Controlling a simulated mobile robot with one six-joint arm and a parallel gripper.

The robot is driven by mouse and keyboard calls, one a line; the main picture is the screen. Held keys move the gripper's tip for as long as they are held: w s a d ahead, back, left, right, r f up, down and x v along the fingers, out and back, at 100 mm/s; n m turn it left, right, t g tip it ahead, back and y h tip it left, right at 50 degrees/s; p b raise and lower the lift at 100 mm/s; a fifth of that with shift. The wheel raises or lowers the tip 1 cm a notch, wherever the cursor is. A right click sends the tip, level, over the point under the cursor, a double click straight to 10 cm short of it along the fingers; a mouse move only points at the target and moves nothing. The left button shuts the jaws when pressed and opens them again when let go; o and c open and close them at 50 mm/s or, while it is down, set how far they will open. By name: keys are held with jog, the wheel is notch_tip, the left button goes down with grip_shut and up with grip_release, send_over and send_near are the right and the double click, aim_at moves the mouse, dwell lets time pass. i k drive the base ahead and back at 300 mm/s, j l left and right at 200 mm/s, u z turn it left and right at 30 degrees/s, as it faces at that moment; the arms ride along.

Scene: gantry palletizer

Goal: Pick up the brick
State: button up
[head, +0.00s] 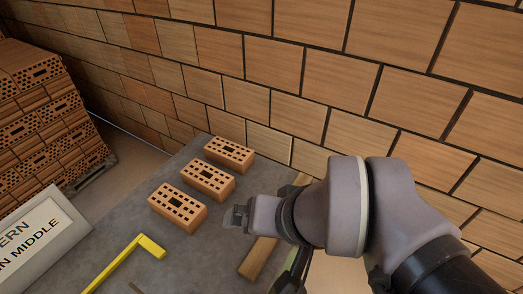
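Three orange perforated bricks lie in a row on a grey table (133,222), holes facing up. The far brick (229,154) is nearest the wall, the middle brick (208,180) is in the centre, and the near brick (177,206) is closest to the yellow bar. My gripper (236,217) is just right of the near and middle bricks, apart from them in the picture. Its fingers are small and partly hidden by my wrist, so I cannot tell whether they are open or shut. No brick shows in it.
A yellow angled bar (125,262) lies at the table's front left. A white sign (40,235) stands left. A wooden strip (260,257) lies below my wrist. Stacked bricks (45,120) stand at far left, and a brick wall (300,65) rises behind.

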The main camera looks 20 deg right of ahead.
aim_at(238, 159)
jog(key=i+l+u, duration=0.2)
jog(key=l+u, duration=0.25)
jog(key=i+l+u, duration=0.1)
jog(key=l+u, duration=1.2)
jog(key=l, duration=0.15)
jog(key=k+l+u, duration=0.1)
jog(key=l+u, duration=0.35)
